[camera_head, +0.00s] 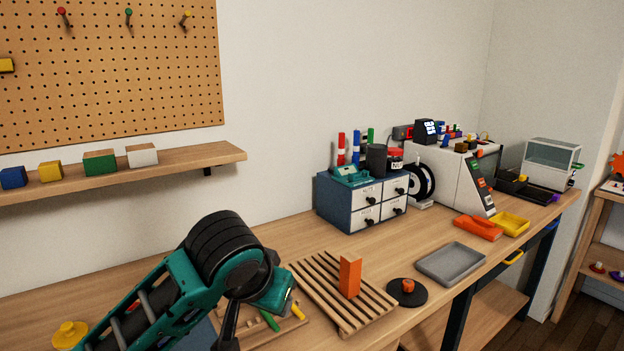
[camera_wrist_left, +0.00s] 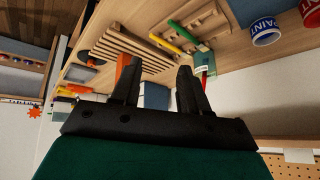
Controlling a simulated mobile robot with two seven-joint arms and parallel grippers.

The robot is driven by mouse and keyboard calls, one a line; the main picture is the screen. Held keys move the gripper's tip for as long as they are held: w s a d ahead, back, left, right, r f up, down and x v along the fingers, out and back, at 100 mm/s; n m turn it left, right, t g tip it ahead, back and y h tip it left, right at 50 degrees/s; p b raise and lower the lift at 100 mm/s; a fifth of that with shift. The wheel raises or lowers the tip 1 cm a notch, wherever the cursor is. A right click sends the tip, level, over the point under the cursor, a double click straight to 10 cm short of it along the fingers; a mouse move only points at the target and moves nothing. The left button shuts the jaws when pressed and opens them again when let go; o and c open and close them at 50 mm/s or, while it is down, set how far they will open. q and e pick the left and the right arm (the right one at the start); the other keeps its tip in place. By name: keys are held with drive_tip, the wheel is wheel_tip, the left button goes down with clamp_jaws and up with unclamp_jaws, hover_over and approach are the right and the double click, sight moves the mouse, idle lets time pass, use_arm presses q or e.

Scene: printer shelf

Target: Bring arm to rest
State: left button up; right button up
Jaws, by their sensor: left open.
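My left arm (camera_head: 160,300) comes in from the lower left of the head view, teal and black, and reaches over the front of the bench. The wrist view shows my left gripper (camera_wrist_left: 157,72) with two black fingers spread apart and nothing held between them. In the head view the fingers are hard to make out against the dark wrist. An upright orange block (camera_head: 350,275) stands on a slatted wooden rack (camera_head: 325,303), to the right of my arm and apart from it. Part of the orange block (camera_wrist_left: 123,66) shows behind one finger in the wrist view. My right gripper is not in view.
A grey tray (camera_head: 451,264) and a black disc (camera_head: 407,293) lie right of the rack. A blue drawer cabinet (camera_head: 340,208) stands behind, a white printer (camera_head: 455,180) farther right. A wall shelf (camera_head: 215,159) holds coloured blocks at left. Bare benchtop lies between rack and cabinet.

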use_arm(q)
drive_tip(key=s+a+f+n+g+h, duration=0.1)
drive_tip(key=s+a+f, duration=0.3)
drive_tip(key=s+f, duration=0.8)
drive_tip(key=s+a+f+n+g+y, duration=0.1)
drive_tip(key=s+a+f, duration=0.35)
drive_tip(key=s, duration=0.25)
drive_tip(key=s+a+f+g+y, duration=0.1)
drive_tip(key=s+a+f, duration=0.2)
drive_tip(key=s+a, duration=0.35)
drive_tip(key=w+d+f+t+h, duration=0.1)
drive_tip(key=w+d+f+t, duration=0.3)
drive_tip(key=w+f+t, duration=0.3)
drive_tip(key=shift+w+f+h, duration=0.35)
drive_tip(key=shift+f+h, duration=0.05)
drive_tip(key=shift+f, duration=0.45)
drive_tip(key=shift+a, duration=0.15)
